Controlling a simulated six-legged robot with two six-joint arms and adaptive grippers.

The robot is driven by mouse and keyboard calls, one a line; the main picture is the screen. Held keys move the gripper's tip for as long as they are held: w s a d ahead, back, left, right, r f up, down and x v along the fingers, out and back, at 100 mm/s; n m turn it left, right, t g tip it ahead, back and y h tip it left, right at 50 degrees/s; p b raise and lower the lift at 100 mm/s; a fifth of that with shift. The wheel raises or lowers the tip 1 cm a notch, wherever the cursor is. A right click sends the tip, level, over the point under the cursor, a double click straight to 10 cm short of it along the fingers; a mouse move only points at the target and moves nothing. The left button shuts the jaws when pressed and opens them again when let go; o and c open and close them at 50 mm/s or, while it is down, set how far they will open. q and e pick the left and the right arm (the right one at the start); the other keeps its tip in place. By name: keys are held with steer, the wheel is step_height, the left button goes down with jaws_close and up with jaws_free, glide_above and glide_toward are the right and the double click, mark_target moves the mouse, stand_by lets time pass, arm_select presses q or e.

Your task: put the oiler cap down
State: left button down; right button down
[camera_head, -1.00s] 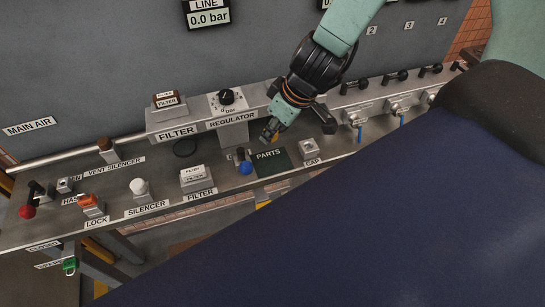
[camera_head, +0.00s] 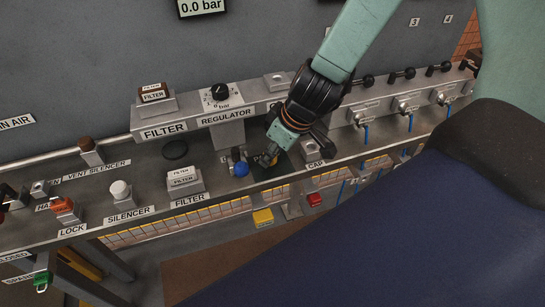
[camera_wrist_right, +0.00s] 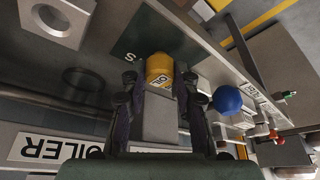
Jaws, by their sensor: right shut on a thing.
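My right gripper (camera_head: 266,160) is low over the dark green parts mat (camera_head: 284,167) on the bench. In the right wrist view the right gripper (camera_wrist_right: 160,85) is shut on the oiler cap (camera_wrist_right: 159,68), a yellow cylinder with an "OIL" label. The cap is over the mat (camera_wrist_right: 133,40); I cannot tell whether it touches it. In the head view the gripper mostly hides the cap. My left gripper is not in view.
A blue ball-topped lever (camera_head: 241,169) stands close to the left of the gripper. The block labelled "CAP" (camera_head: 314,150) is to the right. The raised regulator shelf (camera_head: 226,115) is behind. Filter blocks (camera_head: 183,180) stand further left.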

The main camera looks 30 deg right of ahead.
steer(key=shift+s, duration=0.1)
steer(key=shift+d+f, duration=0.1)
steer(key=c, duration=1.1)
jaws_free()
steer(key=shift+c, duration=0.2)
steer(key=shift+o, duration=0.6)
